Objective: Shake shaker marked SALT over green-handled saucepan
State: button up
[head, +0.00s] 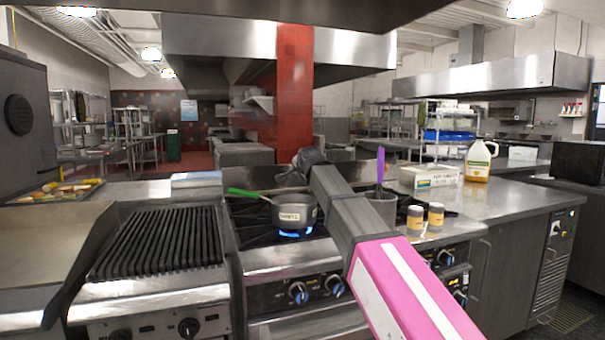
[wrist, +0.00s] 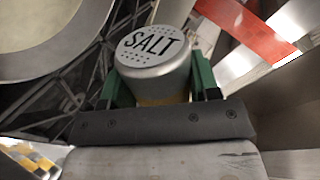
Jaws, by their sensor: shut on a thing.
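The green-handled saucepan (head: 297,213) sits on a lit stove burner in the head view, its green handle pointing left and a label on its side. My gripper (head: 308,160) is just above and behind the saucepan's rim in that view. In the wrist view its green fingers (wrist: 152,88) are shut on the shaker marked SALT (wrist: 152,50), with the silver holed cap facing the camera. A large round rim, apparently the saucepan (wrist: 50,40), fills the upper left there, beside the shaker. The shaker cannot be made out in the head view.
A ribbed grill (head: 160,240) is at left.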

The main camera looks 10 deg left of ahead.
notch_tip(320, 180, down, 3)
jog(key=shift+r, duration=1.65)
dwell(0.4)
jog(key=shift+f, duration=0.1)
